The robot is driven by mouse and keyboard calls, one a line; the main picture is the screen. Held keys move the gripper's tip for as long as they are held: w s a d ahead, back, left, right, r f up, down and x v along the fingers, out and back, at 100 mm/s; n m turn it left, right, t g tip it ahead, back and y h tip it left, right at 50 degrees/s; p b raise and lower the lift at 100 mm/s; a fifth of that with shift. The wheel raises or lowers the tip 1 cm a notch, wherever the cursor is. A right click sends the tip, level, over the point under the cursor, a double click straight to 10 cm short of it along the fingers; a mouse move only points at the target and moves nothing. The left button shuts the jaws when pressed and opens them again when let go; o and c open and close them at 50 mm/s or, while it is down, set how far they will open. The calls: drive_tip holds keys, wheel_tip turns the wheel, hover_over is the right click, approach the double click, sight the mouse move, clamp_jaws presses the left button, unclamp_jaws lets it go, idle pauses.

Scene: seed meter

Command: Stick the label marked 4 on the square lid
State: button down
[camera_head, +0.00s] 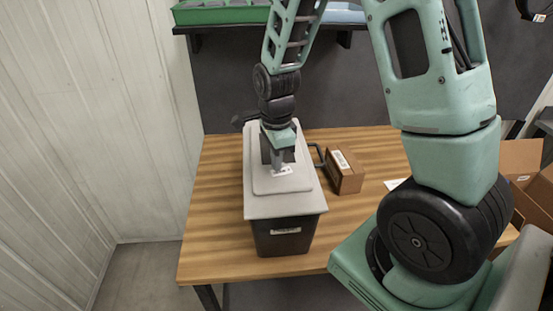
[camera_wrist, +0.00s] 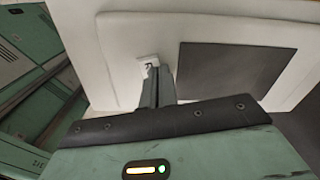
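The black box (camera_head: 285,243) stands on the wooden table with a light grey lid (camera_head: 262,206) on top; the lid also shows in the wrist view (camera_wrist: 118,45). My gripper (camera_head: 282,168) points down at the lid's raised panel. Its fingers look shut together in the wrist view (camera_wrist: 154,72). A small white label (camera_wrist: 147,66) with a dark mark is at the fingertips, against or just above the lid. The fingers partly cover the label, and I cannot read its mark surely. A dark rectangular patch (camera_wrist: 235,68) is on the lid beside the fingers.
A small brown carton (camera_head: 346,172) with a white sticker stands right of the box. A white paper (camera_head: 394,184) lies farther right, partly behind my arm. Open cardboard boxes (camera_head: 530,185) are at the far right. The table's left strip (camera_head: 215,210) is clear.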

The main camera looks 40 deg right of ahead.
drive_tip(key=c, duration=1.6)
unclamp_jaws()
wheel_tip(320, 180, up, 7)
drive_tip(key=p, duration=0.6)
drive_tip(key=shift+r+p, duration=0.1)
drive_tip(key=shift+p, duration=0.2)
